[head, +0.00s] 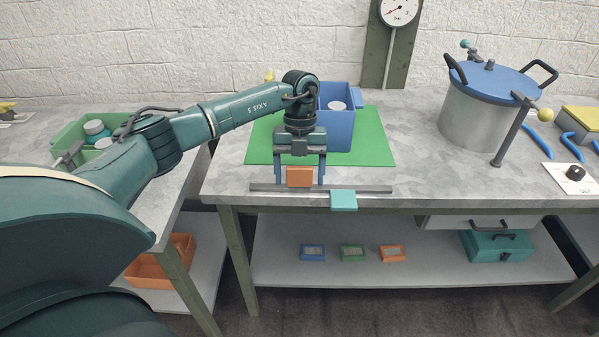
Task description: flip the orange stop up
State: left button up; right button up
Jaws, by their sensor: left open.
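The orange stop (299,178) is a small flat block at the left part of a grey rail (270,188) along the bench's front edge. It stands up above the rail. A teal stop (343,200) on the same rail, to the right, hangs down over the front edge. My left gripper (301,180) is open and points down, with one finger on each side of the orange stop. I cannot tell whether the fingers touch it. My right gripper is not in the view.
A blue bin (337,130) with a white-topped item stands on a green mat (375,148) behind my gripper. A pot with a blue lid (478,110) stands at the right. The bench middle right of the mat is clear.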

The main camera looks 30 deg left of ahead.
pick_arm(q)
jog(key=v, duration=1.3)
jog(key=shift+b, duration=0.3)
